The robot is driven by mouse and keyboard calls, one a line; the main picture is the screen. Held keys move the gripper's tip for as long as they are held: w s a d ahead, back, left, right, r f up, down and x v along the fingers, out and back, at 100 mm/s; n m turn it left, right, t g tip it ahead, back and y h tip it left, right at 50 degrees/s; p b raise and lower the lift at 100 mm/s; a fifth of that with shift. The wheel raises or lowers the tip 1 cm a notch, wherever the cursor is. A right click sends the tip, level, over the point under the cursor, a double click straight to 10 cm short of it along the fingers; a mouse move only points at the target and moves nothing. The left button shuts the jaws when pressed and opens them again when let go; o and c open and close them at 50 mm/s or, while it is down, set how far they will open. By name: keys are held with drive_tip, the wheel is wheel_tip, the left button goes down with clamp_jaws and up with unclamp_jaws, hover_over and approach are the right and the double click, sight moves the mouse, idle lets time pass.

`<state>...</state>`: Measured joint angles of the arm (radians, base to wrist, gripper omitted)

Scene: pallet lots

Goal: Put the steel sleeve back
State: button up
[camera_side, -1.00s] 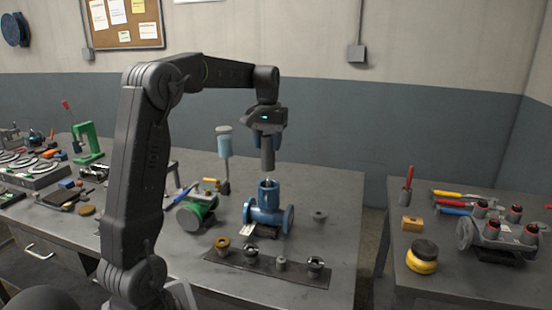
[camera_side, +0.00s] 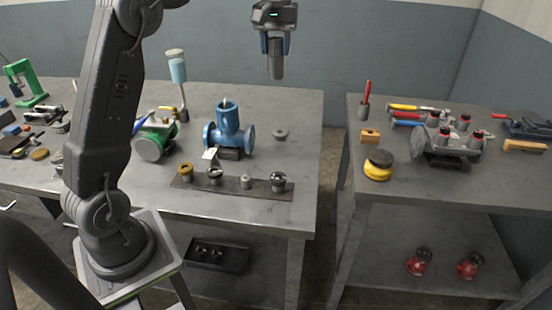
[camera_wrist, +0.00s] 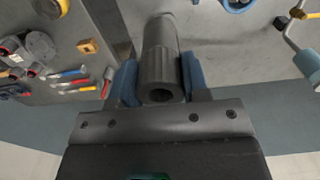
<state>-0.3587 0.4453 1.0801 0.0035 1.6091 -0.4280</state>
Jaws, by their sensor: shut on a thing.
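My gripper (camera_side: 276,50) is up in the air, to the right of and above the blue valve body (camera_side: 229,136). It is shut on a dark grey cylinder, which looks like the steel sleeve (camera_side: 276,70) and hangs upright below the fingers. In the wrist view the sleeve (camera_wrist: 160,65) is between the two blue fingers, with an open bore at the near end. The valve body stands on the left bench with a thin stem (camera_side: 226,103) showing at its top. A small grey ring (camera_side: 280,134) lies on the bench to its right.
A dark strip (camera_side: 200,185) at the bench front bears several small parts. A green-ended part (camera_side: 150,145) and a tall pale-blue-topped tool (camera_side: 177,68) stand left of the valve. A gap separates the right bench, with a yellow tin (camera_side: 378,171), wooden block (camera_side: 370,136) and manifold (camera_side: 445,145).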

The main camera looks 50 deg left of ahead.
wheel_tip(320, 180, down, 26)
drive_tip(key=shift+d, duration=0.1)
idle(0.5)
drive_tip(key=shift+f, duration=0.1)
drive_tip(key=o, duration=1)
wheel_tip(320, 180, up, 12)
drive_tip(key=s+d+r+m+t, duration=0.1)
drive_tip(key=s+d+r+m, duration=0.1)
drive_tip(key=s+d+r, duration=0.35)
drive_tip(key=s+d+m+t, duration=0.1)
drive_tip(key=s+d+m, duration=0.1)
drive_tip(key=s+d, duration=0.2)
drive_tip(key=s+d+m+t, duration=0.2)
drive_tip(key=s+d, duration=0.1)
drive_tip(key=s, duration=0.7)
drive_tip(key=s+d+r+m+t, duration=0.1)
drive_tip(key=s+d+m, duration=0.2)
drive_tip(key=s, duration=0.4)
drive_tip(key=shift+d+r+t, duration=0.1)
drive_tip(key=shift+d+t, duration=0.2)
drive_tip(key=shift+d, duration=0.55)
